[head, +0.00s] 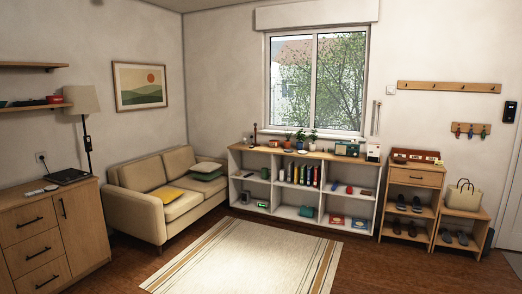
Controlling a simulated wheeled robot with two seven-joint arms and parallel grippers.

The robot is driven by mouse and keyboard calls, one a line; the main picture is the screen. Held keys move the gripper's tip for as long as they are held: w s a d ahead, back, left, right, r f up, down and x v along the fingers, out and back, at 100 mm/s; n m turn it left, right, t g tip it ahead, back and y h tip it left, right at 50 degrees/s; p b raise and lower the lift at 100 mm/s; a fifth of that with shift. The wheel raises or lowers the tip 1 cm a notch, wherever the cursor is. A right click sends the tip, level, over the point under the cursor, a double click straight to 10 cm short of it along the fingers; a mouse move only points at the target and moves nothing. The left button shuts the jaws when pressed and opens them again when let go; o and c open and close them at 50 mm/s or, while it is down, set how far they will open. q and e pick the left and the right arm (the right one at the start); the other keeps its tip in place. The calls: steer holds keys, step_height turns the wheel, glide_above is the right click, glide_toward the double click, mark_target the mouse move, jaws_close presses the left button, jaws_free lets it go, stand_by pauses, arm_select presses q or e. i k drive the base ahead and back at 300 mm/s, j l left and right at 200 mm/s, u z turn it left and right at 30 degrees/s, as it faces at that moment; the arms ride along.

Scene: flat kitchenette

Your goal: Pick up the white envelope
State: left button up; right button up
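I cannot make out a white envelope for certain in the head view. A small white item (373,152) stands at the right end of the low shelf's top, but I cannot tell what it is. Small pale items (42,190) lie on the wooden cabinet at the left, also too small to tell. Neither of my grippers is in view.
A beige sofa (140,205) stands against the back left wall. A low white shelf unit (262,190) stands under the window, with a wooden shoe rack (415,178) and a bench (465,203) to its right. A striped rug (250,255) covers the clear floor. The wooden cabinet (85,225) is at left.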

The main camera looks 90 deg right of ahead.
mark_target(373, 150)
steer(key=z, duration=3.6)
steer(key=i, duration=3.3)
steer(key=i+j, duration=0.15)
steer(key=i, duration=0.45)
steer(key=i+j+z, duration=0.1)
steer(key=i, duration=0.55)
steer(key=z, duration=0.45)
